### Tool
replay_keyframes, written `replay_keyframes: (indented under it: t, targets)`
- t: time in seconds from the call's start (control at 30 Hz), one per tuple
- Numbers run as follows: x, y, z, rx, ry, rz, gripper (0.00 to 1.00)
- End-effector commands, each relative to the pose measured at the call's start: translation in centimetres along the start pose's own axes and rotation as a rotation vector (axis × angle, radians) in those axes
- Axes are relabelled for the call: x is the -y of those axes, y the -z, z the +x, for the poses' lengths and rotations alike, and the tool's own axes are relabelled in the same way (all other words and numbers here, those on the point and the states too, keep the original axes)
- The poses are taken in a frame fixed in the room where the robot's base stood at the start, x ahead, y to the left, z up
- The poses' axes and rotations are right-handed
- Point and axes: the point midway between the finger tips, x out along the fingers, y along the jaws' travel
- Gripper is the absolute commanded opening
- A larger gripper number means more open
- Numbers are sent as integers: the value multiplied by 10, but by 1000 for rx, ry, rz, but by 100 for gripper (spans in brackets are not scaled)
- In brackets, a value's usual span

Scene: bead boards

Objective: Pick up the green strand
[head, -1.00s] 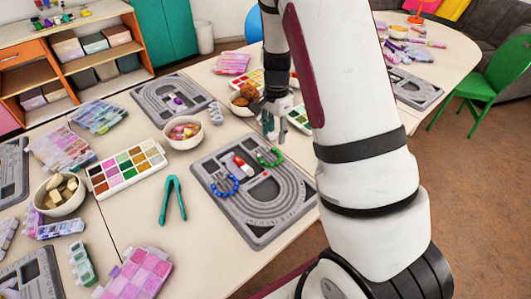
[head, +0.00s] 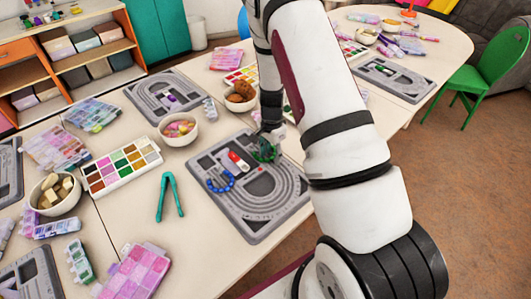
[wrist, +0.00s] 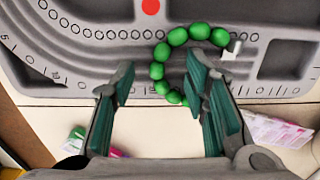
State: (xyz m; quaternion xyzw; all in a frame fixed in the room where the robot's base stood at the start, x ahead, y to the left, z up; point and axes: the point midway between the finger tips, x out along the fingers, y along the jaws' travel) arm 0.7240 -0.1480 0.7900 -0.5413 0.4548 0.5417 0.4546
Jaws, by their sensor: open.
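The green strand (head: 264,155) is a curved row of round green beads on the upper right part of the grey bead board (head: 236,222). In the wrist view the strand (wrist: 158,70) forms an open curve with a small white piece at its right end. My gripper (wrist: 163,74) is open and low over the strand. Its right finger covers part of the curve, and the left-hand beads show between the fingers. I cannot tell whether the fingers touch the beads. In the head view my gripper (head: 268,138) partly hides the strand.
On the same board lie a blue strand (head: 220,182) and a red-and-white piece (head: 238,161). Another bowl (head: 240,98) is behind, near my arm.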

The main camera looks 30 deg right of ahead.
Motion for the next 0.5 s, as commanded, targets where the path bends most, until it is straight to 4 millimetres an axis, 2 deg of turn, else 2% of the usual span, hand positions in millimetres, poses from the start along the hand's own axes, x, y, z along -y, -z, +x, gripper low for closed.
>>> replay_keyframes:
  t: [0.23, 0.4, 0.5]
  targets:
    - [0, 0, 1, 0, 1, 0, 41]
    - [0, 0, 1, 0, 0, 0, 3]
    - [0, 0, 1, 0, 0, 0, 0]
